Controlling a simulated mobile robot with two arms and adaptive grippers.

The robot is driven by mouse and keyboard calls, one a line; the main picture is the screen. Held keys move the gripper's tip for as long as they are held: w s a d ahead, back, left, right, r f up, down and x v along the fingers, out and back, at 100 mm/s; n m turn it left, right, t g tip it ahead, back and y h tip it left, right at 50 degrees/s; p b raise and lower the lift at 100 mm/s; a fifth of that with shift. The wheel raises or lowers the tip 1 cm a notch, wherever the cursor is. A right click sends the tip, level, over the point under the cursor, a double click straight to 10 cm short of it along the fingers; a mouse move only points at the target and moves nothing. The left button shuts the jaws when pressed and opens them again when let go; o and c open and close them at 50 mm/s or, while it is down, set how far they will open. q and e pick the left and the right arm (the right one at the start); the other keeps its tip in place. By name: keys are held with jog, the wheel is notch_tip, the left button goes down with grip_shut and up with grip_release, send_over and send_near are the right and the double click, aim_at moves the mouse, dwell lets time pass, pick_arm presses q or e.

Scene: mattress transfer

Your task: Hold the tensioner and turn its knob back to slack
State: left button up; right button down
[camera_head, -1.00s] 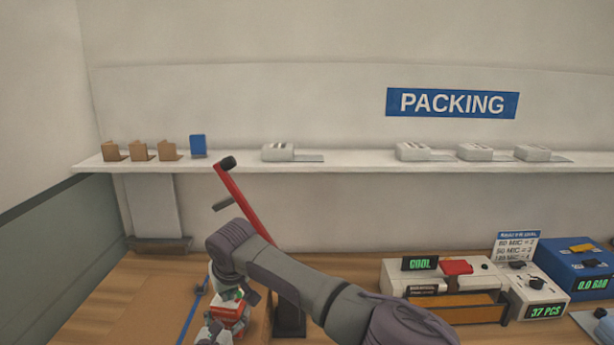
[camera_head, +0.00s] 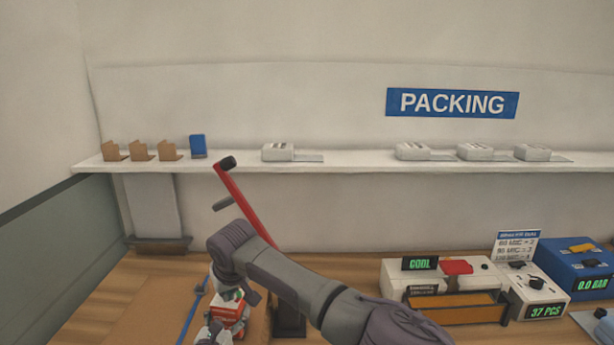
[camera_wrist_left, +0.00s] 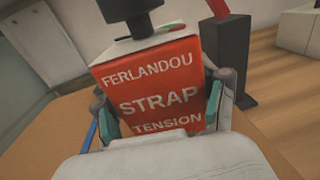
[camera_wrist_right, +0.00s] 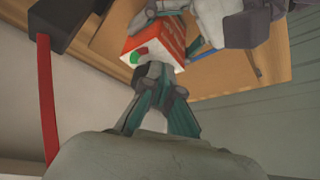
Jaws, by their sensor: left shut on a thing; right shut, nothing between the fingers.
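The tensioner (camera_head: 229,316) is a red and white box at the lower left of the head view. The left wrist view shows its red face (camera_wrist_left: 155,92) lettered "FERLANDOU STRAP TENSION". My left gripper (camera_wrist_left: 165,108) is shut on it, one finger on each side.
A red lever (camera_head: 240,197) on a dark post (camera_head: 289,315) rises beside my right arm. A blue strap (camera_head: 192,310) lies on the brown board (camera_head: 150,310). Machines with displays, including a white one (camera_head: 395,275), stand at right. A shelf (camera_head: 345,163) runs along the wall.

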pick_arm(q)
jog(key=shift+d+r, duration=0.1)
jog(key=shift+r, duration=0.1)
pick_arm(e)
jog(key=shift+w+d, duration=0.1)
jog(key=shift+d, duration=0.1)
jog(key=shift+w+d, duration=0.35)
jog(key=shift+d, duration=0.2)
jog(key=shift+w+d, duration=0.1)
jog(key=shift+w, duration=0.05)
notch_tip(320, 180, up, 6)
jog(key=shift+s+d, duration=0.15)
jog(key=shift+s, duration=0.3)
dwell(0.3)
